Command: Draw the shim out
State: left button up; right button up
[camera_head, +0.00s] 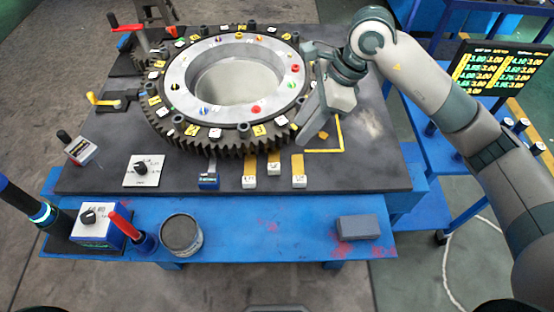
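Several thin strips stick out from under the front of the dark toothed ring (205,142). Three are yellow with white end tags: a left one (250,172), a middle one (274,161) and a right one (298,170). A strip with a blue end block (208,181) lies left of them. I cannot tell which strip is the shim, as the tag print is too small. My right gripper (306,132) is over the ring's right edge, above and behind the right yellow strip and apart from it. Its finger opening is hard to see. My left gripper is out of view.
The ring lies on a dark plate (370,175) on a blue bench (290,215). A dial box (97,226), a round tin (181,236) and a grey block (358,227) stand along the front. A screen (500,70) and blue cart (425,155) are at right.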

aim_at(274, 166)
jog(key=p+x, duration=0.5)
jog(key=x, duration=0.9)
jog(key=shift+a+f, duration=0.5)
jog(key=shift+f, duration=0.35)
grip_shut()
